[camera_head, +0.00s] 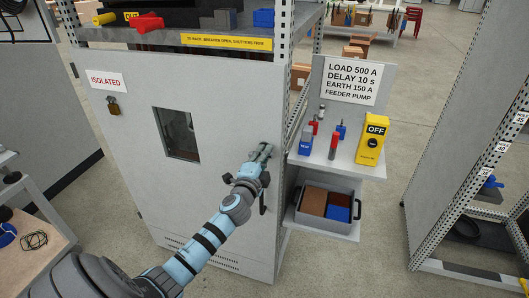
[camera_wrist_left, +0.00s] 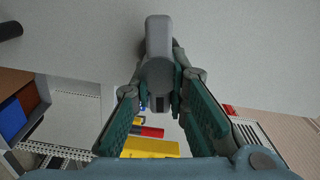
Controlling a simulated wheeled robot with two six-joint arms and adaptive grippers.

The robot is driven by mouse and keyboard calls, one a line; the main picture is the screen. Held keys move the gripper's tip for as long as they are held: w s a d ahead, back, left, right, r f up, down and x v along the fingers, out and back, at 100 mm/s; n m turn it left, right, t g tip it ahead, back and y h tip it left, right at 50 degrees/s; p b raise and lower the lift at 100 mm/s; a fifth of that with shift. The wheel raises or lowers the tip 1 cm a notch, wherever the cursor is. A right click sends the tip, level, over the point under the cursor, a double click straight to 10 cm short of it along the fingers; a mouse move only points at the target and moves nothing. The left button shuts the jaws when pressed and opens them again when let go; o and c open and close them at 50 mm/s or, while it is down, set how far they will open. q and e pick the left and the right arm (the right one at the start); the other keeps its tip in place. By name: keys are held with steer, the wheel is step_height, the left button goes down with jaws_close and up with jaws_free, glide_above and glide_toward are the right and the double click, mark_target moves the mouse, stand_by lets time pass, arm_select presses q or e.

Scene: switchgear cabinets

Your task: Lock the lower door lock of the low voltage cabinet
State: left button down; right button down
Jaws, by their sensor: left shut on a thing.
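The grey cabinet door (camera_head: 215,195) has a small dark window and an "ISOLATED" label. A dark upright handle (camera_head: 263,201) is on the door just below the gripper. The gripper hides most of the lock in the head view. My right gripper is not in view.
A side shelf (camera_head: 340,165) right of the door holds a yellow "OFF" box (camera_head: 371,140) and small tools. A grey bin (camera_head: 328,205) sits below it. A brass padlock (camera_head: 112,105) hangs at the door's upper left.

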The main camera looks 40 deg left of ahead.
arm_select(q)
steer(key=shift+f+m, duration=0.15)
steer(key=shift+m, duration=0.95)
steer(key=c, duration=1.6)
jaws_free()
steer(key=shift+o, duration=0.2)
steer(key=v, duration=1.2)
steer(key=shift+w, duration=0.1)
